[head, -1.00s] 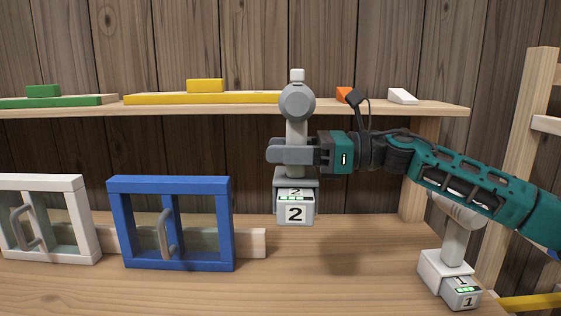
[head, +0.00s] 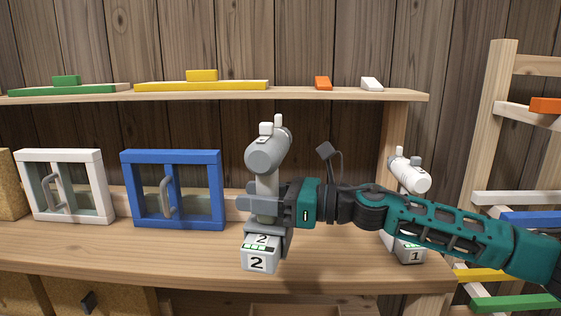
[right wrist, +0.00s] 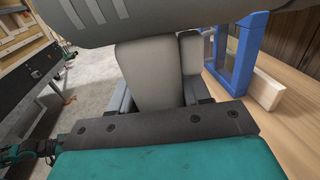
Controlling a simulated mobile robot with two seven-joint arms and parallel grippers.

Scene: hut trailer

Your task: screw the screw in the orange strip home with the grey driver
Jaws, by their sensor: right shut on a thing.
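The grey driver (head: 267,155), with a block marked 2 at its foot, is upright in my right gripper (head: 258,204). The right gripper is shut around its handle, above or near the bench; I cannot tell the exact height. In the right wrist view the grey handle (right wrist: 148,75) stands between the fingers, with the driver's body above it. An orange strip (head: 545,105) lies on the wooden rack at the right edge, partly cut off. A small orange block (head: 323,83) lies on the shelf. No screw can be made out. My left gripper is out of view.
A white driver (head: 408,175), its block marked 1, stands on the bench behind my right forearm. A blue frame (head: 173,223) and a white frame (head: 68,217) with handles stand at the left. The rack also holds white, blue, yellow and green strips.

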